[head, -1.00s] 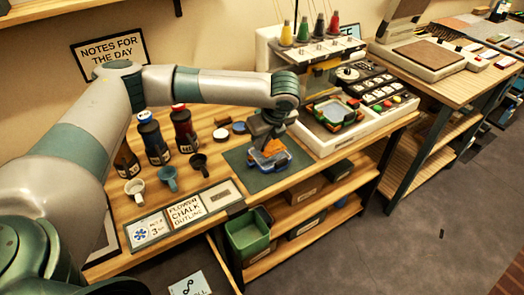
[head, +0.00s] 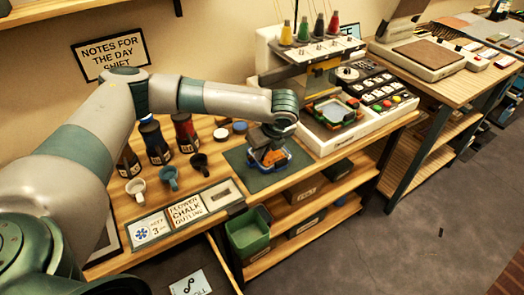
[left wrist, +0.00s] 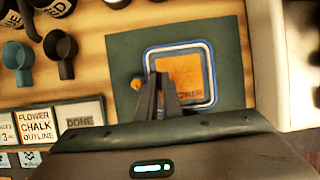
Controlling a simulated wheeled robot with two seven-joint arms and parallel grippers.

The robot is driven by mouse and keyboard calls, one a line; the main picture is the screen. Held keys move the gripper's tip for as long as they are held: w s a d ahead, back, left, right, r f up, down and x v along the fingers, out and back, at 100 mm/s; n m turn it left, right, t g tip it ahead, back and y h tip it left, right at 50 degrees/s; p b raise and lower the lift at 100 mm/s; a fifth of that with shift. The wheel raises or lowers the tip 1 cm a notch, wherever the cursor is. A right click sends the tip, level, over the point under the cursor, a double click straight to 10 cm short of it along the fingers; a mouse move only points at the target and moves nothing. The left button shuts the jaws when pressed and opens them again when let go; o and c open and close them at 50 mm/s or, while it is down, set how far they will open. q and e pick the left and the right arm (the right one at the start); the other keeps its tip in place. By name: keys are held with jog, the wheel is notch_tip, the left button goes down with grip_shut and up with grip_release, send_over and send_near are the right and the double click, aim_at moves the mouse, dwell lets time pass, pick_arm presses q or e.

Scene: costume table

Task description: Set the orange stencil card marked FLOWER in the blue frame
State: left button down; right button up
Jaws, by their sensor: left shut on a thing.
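The orange stencil card (left wrist: 183,72) shows inside the outline of the blue frame (left wrist: 211,80) in the left wrist view, with the end of the word FLOWER readable by its lower edge. In the head view the card (head: 271,157) shows below my left gripper (head: 263,147), at the blue frame (head: 290,160). My left gripper (left wrist: 165,98) is shut on the card near the frame's left side, and its fingers hide that part. I cannot tell whether the card lies flat in the frame or slightly above it. My right gripper is not in view.
The frame lies on a dark green mat (head: 238,159). Mugs (head: 168,178) and bottles (head: 184,131) stand to the left. Label cards (head: 186,211) lie along the front edge. The embroidery machine (head: 330,140) stands close on the right, and a green bin (head: 248,238) is below.

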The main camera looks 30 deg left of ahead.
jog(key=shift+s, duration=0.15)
pick_arm(q)
jog(key=c, duration=1.9)
grip_release()
jog(key=shift+f, duration=0.1)
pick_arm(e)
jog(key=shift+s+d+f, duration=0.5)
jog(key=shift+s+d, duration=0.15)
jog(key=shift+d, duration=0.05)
